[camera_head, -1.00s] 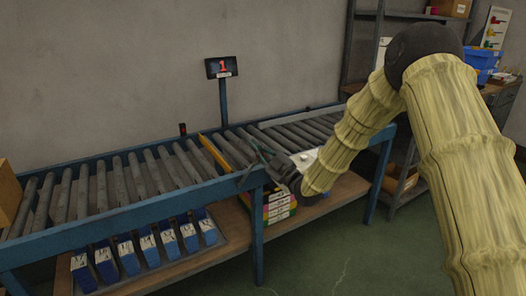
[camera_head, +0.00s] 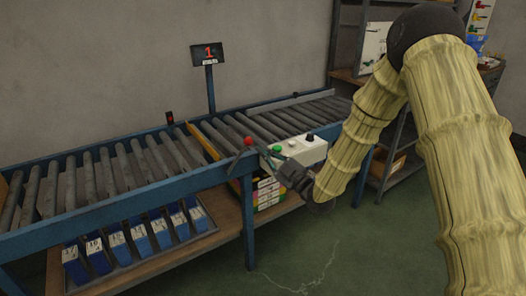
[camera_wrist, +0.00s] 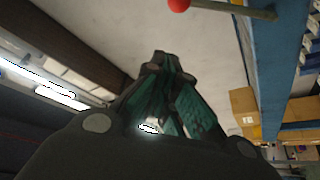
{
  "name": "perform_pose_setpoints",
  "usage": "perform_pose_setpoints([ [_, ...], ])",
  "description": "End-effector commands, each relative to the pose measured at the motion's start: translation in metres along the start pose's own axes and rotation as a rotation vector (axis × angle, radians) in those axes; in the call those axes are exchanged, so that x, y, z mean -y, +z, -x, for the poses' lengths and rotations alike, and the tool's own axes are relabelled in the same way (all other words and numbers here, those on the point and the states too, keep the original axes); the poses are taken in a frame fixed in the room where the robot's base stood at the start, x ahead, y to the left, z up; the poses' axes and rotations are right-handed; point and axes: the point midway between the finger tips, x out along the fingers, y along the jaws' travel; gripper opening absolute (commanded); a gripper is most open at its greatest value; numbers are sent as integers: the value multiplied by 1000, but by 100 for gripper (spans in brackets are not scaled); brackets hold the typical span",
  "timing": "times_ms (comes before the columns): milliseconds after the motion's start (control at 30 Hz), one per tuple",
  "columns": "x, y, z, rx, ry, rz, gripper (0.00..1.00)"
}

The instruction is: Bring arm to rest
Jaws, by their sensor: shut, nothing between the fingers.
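My gripper (camera_head: 268,156) is at the end of my yellow-sleeved arm, in front of the conveyor's front rail in the head view. It points up and to the left, close to a red-knobbed lever (camera_head: 248,141) and a white control box (camera_head: 300,148). I cannot tell from this view whether it touches them. In the wrist view my gripper (camera_wrist: 160,60) has its dark fingers with green pads drawn together at the tips, with nothing between them. The red knob (camera_wrist: 179,4) shows at the top of the wrist view, apart from the fingertips.
The roller conveyor (camera_head: 110,205) with blue rails runs along the wall. A sign showing 1 (camera_head: 209,54) stands behind it. Several blue bins (camera_head: 118,247) sit on the shelf below. A shelf rack (camera_head: 398,150) stands at the right. The green floor (camera_head: 345,250) in front is clear.

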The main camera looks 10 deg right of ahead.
Motion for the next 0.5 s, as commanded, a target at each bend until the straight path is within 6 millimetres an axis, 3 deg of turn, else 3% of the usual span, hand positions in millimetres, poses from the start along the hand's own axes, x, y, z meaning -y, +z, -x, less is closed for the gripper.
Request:
perform_pose_setpoints([
  [167,4,3,2,12,-4,-8,0],
  [267,20,16,11,70,-19,-46,0],
  [367,50,41,32,183,-46,-119,0],
  [500,105,80,78,396,-86,-252,0],
])
